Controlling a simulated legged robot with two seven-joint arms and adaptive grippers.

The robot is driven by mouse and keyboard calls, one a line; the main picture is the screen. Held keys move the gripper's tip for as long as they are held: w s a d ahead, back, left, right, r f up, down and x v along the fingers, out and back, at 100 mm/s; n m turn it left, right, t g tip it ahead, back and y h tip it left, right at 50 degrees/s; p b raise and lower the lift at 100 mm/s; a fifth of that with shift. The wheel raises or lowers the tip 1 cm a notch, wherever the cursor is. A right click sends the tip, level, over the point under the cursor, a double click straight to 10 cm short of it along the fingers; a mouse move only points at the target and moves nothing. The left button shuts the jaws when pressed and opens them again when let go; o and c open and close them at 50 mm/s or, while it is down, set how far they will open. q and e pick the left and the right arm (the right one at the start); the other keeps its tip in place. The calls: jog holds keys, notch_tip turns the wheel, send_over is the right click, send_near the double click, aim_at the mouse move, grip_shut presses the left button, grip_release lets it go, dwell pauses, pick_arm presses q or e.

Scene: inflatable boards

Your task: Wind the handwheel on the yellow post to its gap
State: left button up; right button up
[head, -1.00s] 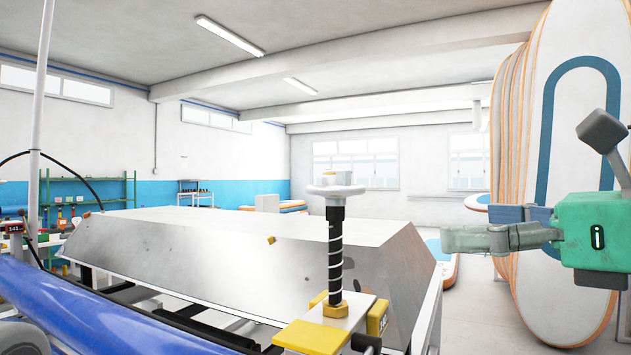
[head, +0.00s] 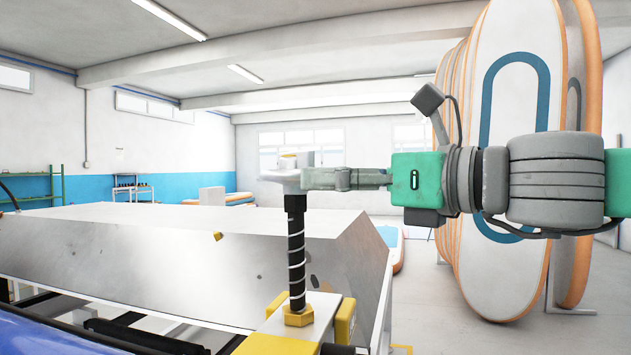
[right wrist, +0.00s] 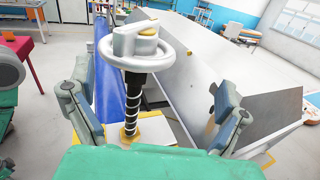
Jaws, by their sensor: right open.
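The white handwheel (head: 284,176) tops a black post with a white spiral (head: 296,245), which rises from a brass-coloured nut (head: 298,316) above yellow blocks. In the right wrist view the wheel (right wrist: 128,58) has a white rim and a grey arm with a yellowish cap on top. My right gripper (head: 306,179) reaches in from the right at wheel height, its fingers overlapping the wheel's right side. In the right wrist view its open fingers (right wrist: 155,85) stand either side of the wheel and post, apart from the rim. A gap on the wheel cannot be made out. My left gripper is out of view.
A long grey metal bench with sloped sides (head: 190,265) stands left of and behind the post. A blue roll (right wrist: 105,85) lies along it. Tall boards (head: 515,150) stand at the right, behind my right arm.

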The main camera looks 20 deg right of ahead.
aim_at(282, 168)
jog(key=w+a, duration=0.1)
jog(key=a, duration=0.1)
jog(key=w+a, duration=0.1)
jog(key=a, duration=0.1)
jog(key=w+a, duration=0.1)
jog(key=a, duration=0.2)
jog(key=shift+r, duration=0.35)
jog(key=shift+w+d+f, duration=0.1)
jog(key=shift+d+f, duration=0.05)
jog(key=shift+d, duration=1.05)
jog(key=shift+c, duration=0.8)
jog(key=shift+d, duration=0.25)
jog(key=c, duration=0.7)
jog(key=shift+a, duration=0.15)
jog(key=c, duration=0.3)
jog(key=shift+s+a+r, duration=0.2)
jog(key=shift+s+a, duration=0.1)
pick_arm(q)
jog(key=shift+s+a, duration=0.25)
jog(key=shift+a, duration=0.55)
pick_arm(e)
jog(key=shift+w, duration=0.1)
jog(key=shift+w+d, duration=0.1)
